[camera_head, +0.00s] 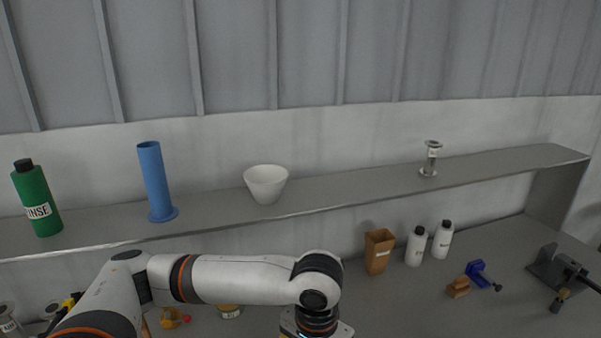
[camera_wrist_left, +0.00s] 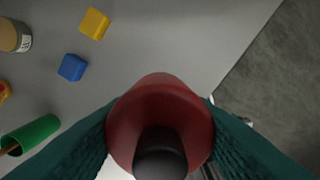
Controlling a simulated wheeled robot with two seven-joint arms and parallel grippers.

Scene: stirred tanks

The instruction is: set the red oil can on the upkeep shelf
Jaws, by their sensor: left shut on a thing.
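The red oil can (camera_wrist_left: 160,92) shows in the left wrist view as a round red body with a dark cap toward the camera. My left gripper (camera_wrist_left: 160,118) is shut on it, with a teal finger on each side. In the head view my left arm reaches in from the left and its wrist is at the bottom edge; the fingers and the can are out of that frame. A long grey shelf (camera_head: 350,193) runs along the wall above the bench; I see no label on it. My right gripper is not in view.
On the shelf stand a green bottle (camera_head: 37,200), blue cylinder (camera_head: 154,180), white bowl (camera_head: 266,183) and metal spool-shaped piece (camera_head: 431,158). Shelf room is free between bowl and spool. The bench below holds a brown container (camera_head: 379,252), white bottles (camera_head: 415,247) and a blue clamp (camera_head: 481,274).

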